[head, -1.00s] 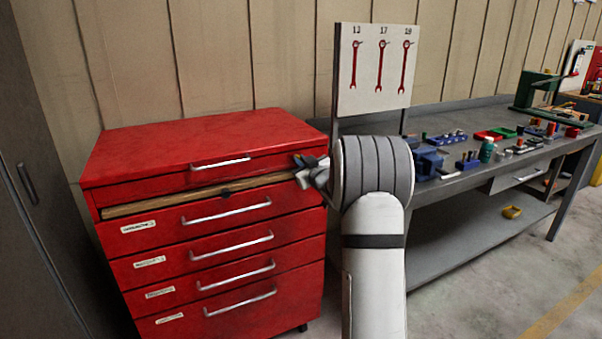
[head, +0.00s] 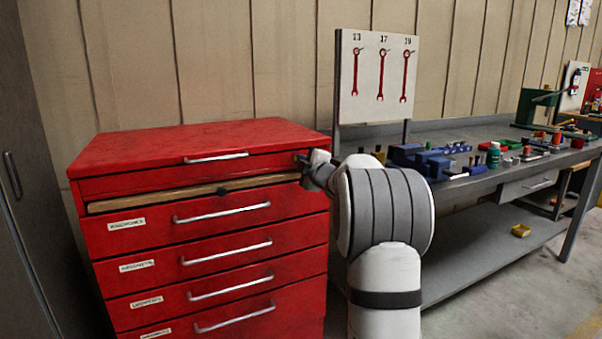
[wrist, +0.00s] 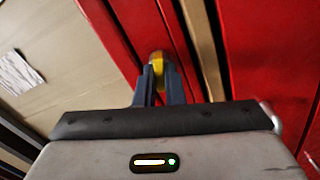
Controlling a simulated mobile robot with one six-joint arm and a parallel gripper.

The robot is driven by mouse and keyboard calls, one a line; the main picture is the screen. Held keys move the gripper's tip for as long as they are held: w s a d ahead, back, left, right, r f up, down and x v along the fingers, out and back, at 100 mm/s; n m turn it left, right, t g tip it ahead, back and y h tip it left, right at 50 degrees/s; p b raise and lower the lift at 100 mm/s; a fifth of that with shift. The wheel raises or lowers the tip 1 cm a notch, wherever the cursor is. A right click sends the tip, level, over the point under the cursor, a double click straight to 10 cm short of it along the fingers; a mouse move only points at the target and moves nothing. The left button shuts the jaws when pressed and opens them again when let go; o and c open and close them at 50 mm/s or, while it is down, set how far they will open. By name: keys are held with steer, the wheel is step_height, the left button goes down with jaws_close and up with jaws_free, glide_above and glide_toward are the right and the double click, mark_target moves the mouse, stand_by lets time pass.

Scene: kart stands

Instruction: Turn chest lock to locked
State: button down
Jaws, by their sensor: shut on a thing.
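The red tool chest (head: 200,137) stands at the left in the head view. Its lock (wrist: 158,58) shows in the wrist view as a small yellow, brass-like piece on the red front. My gripper (wrist: 158,80) is shut on this piece, with one dark finger on each side of it. In the head view my gripper (head: 309,167) is at the upper right of the chest front, beside the top drawer, and covers most of the lock. Which way the lock is turned cannot be told.
A wooden strip (head: 180,197) runs below the top drawer, and several drawers with metal handles lie under it. A grey workbench (head: 470,186) with tools stands to the right. A wrench board (head: 377,78) rises behind my arm.

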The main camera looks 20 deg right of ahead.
steer(key=shift+f+n+b, duration=0.1)
steer(key=shift+n+b, duration=1.15)
steer(key=shift+n, duration=0.45)
steer(key=c, duration=1.5)
jaws_free()
steer(key=shift+s, duration=0.1)
steer(key=s, duration=0.7)
steer(key=shift+s+d, duration=0.1)
steer(key=shift+s, duration=0.2)
